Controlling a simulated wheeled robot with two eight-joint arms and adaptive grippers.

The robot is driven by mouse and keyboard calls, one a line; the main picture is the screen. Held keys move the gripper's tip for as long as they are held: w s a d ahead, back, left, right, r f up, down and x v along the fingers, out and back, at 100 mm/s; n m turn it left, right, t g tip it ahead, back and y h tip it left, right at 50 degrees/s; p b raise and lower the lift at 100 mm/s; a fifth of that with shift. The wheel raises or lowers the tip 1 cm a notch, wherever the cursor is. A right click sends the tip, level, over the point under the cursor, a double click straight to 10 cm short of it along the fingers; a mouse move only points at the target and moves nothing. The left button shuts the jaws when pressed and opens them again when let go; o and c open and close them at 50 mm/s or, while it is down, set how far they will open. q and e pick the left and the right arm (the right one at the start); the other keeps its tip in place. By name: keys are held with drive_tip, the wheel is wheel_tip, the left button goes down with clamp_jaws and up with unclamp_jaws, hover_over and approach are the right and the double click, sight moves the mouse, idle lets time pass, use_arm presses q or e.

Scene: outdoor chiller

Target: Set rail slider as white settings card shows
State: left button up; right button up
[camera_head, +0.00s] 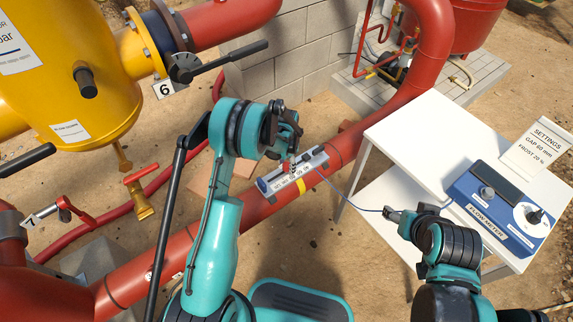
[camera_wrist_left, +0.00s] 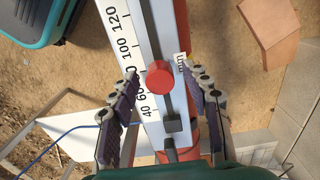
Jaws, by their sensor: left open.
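The white settings card (camera_head: 537,147) reads GAP 60 mm and FROST 20 %. The rail (camera_head: 268,186) with its printed scale lies along the large red pipe. In the left wrist view, the scale (camera_wrist_left: 122,45) shows 120, 100, 60 and 40. The slider's round red knob (camera_wrist_left: 158,75) appears roughly beside the 60 to 80 stretch; its exact setting cannot be read. My left gripper (camera_wrist_left: 163,92) is open, its fingers on either side of the rail, apart from the knob. In the head view it partly hides the slider. My right gripper (camera_head: 392,213) is near the white table.
A blue flow meter (camera_head: 485,208) with a white dial stands on the white table (camera_head: 420,135). A blue cable (camera_head: 345,196) runs between the rail and the meter. Yellow tank (camera_head: 75,80), red pipes and valve levers crowd the left.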

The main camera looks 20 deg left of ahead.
use_arm(q)
clamp_jaws()
drive_tip(key=shift+w+d, duration=0.55)
drive_tip(key=shift+w, duration=0.2)
drive_tip(key=shift+w+d, duration=0.55)
drive_tip(key=shift+w, duration=0.15)
unclamp_jaws()
drive_tip(key=shift+r, duration=0.1)
wheel_tip(320, 180, up, 12)
